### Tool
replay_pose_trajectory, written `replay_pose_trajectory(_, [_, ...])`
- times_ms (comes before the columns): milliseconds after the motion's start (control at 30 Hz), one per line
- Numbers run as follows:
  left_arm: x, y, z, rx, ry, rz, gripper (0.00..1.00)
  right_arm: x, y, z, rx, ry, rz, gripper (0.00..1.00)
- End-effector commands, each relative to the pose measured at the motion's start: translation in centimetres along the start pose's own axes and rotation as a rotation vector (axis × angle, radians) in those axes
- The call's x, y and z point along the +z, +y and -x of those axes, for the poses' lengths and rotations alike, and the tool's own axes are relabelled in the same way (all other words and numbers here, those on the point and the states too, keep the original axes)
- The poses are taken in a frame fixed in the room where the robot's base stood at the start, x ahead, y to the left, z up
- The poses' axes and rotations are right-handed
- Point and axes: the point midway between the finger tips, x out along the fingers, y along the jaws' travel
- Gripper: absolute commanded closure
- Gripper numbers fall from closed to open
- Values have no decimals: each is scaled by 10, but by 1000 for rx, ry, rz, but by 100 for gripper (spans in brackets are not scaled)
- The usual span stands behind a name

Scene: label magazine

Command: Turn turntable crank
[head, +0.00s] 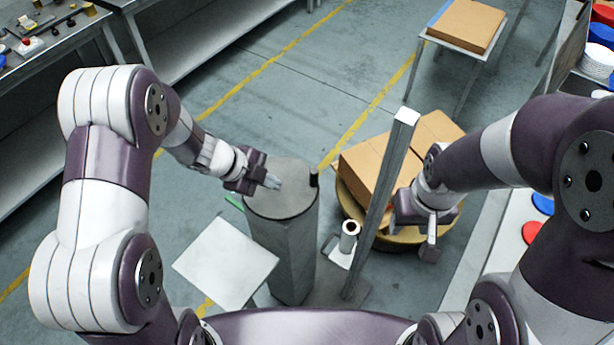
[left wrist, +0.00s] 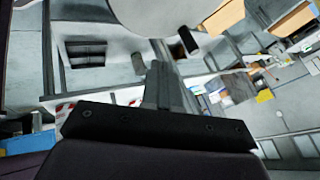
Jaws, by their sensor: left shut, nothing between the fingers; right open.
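The crank is a grey disc (head: 283,200) on top of a grey pillar (head: 285,250), with a dark upright knob (head: 313,177) at its right edge. My left gripper (head: 274,182) is shut and empty over the disc's far part, left of the knob and apart from it. In the left wrist view the disc (left wrist: 165,12) and the dark knob (left wrist: 188,40) show beyond the shut fingers (left wrist: 160,88). The round tan turntable (head: 405,236) carries cardboard boxes (head: 372,172). My right gripper (head: 430,248) is open near the turntable's right front edge; contact cannot be told.
A grey post (head: 383,195) stands between the pillar and my right gripper. A white roll (head: 349,236) stands beside its foot. A tilted white panel (head: 226,262) is left of the pillar. A small table (head: 459,45) with a box is at the back. Workbenches line both sides.

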Motion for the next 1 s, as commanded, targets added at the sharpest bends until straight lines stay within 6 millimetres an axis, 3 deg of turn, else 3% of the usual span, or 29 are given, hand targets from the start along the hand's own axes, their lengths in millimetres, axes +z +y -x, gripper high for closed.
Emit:
replay_pose_trajectory(433, [-1,0,-92,2,1,6,100,0,0,3,0,0,0,52])
replay_pose_trajectory(700, [-1,-32,-107,0,0,6,100,-3,0,22,0,0,0,52])
replay_pose_trajectory(1000, [1,-36,-111,-1,-1,9,100,-3,0,22,0,0,0,52])
